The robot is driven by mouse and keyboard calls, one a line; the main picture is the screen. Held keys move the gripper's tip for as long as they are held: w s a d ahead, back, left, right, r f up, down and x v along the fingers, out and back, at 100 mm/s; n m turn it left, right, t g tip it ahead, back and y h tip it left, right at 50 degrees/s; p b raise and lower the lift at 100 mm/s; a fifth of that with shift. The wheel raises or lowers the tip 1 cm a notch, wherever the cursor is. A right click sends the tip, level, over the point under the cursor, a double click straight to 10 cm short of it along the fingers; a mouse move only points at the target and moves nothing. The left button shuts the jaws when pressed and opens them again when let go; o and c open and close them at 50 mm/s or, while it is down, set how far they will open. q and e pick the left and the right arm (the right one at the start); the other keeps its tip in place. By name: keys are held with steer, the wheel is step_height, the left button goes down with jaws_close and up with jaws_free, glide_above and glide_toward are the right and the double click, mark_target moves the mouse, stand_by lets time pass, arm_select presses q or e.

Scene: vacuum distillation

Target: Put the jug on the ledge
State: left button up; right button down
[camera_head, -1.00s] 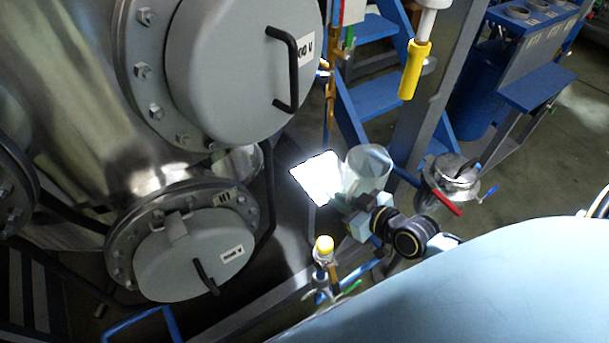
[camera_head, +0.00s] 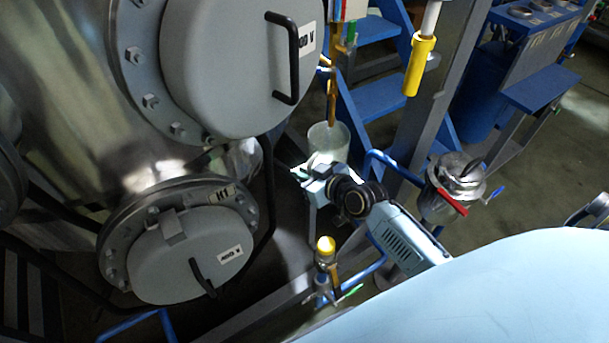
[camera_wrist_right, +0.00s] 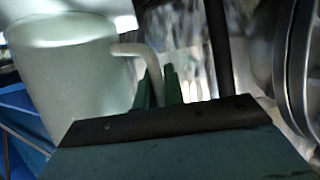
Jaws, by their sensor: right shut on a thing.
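The jug (camera_head: 328,138) is a translucent, whitish cylinder in the middle of the head view, below the end of a brass pipe (camera_head: 331,106). My right gripper (camera_head: 304,172) is at its near-left side. In the right wrist view the jug (camera_wrist_right: 65,85) fills the left, and its bent handle (camera_wrist_right: 130,49) runs down to the green fingers (camera_wrist_right: 159,92), which are shut on it. The jug looks about upright. I cannot clearly make out the ledge; the area under the jug is hidden by my gripper and wrist. My left gripper is not in view.
Large grey flanged lids (camera_head: 190,268) with black handles stand to the left. A metal vessel with a red handle (camera_head: 453,203) is to the right. Blue steps (camera_head: 376,97) are behind.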

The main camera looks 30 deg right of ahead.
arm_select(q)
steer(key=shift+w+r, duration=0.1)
arm_select(e)
steer(key=shift+f, duration=0.15)
steer(key=c, duration=1.5)
jaws_free()
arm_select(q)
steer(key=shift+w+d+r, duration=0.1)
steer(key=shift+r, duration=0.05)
